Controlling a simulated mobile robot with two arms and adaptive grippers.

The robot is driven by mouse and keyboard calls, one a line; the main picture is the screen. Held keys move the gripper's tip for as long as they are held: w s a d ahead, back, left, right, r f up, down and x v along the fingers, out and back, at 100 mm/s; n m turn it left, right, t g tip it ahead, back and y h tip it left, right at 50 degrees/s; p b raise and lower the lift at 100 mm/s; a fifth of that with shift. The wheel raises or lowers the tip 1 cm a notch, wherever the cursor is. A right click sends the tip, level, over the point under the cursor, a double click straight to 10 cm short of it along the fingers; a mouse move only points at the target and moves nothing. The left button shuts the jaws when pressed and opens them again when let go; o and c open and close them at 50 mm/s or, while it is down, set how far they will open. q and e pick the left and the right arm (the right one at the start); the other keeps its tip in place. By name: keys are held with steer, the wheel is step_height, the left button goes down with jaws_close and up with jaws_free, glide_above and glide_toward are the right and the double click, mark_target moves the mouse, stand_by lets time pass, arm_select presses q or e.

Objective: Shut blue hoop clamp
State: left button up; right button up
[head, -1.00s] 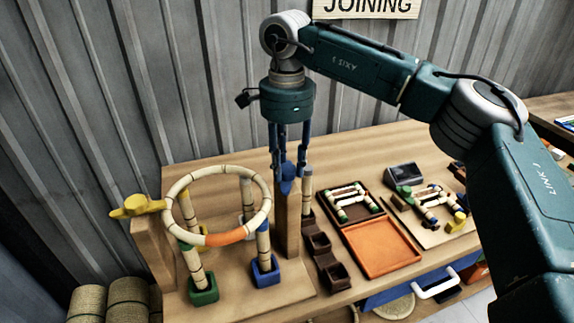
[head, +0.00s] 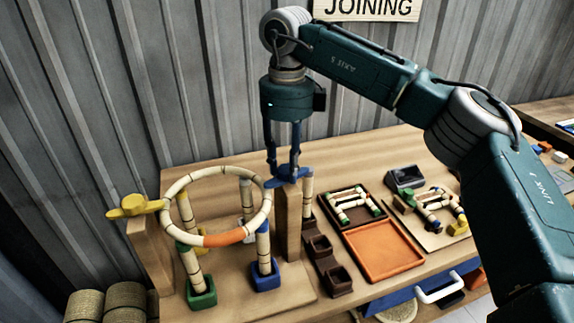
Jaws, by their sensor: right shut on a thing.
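The blue hoop clamp (head: 289,176) sits on top of a wooden post (head: 288,225) to the right of the rattan hoop. My right gripper (head: 283,166) points down from above with its fingers shut on the clamp. The clamp's left end lies at the hoop's right edge in the picture; I cannot tell whether it touches. The hoop (head: 179,199), pale with an orange section (head: 224,239) at the front, rests level on several upright rattan legs. My left gripper is not in view.
A yellow clamp (head: 135,207) sits on the left wooden post (head: 147,240). The front legs stand in a green foot (head: 201,295) and a blue foot (head: 265,275). Dark bins (head: 320,248) and an orange tray (head: 383,251) lie to the right. A corrugated wall stands behind.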

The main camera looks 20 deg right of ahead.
mark_target(288, 168)
steer(key=shift+w+r+m, duration=0.1)
steer(key=shift+r+m, duration=0.05)
steer(key=shift+m, duration=1.15)
steer(key=o, duration=1)
steer(key=shift+o, duration=0.6)
steer(key=shift+d, duration=0.1)
step_height(288, 168, up, 12)
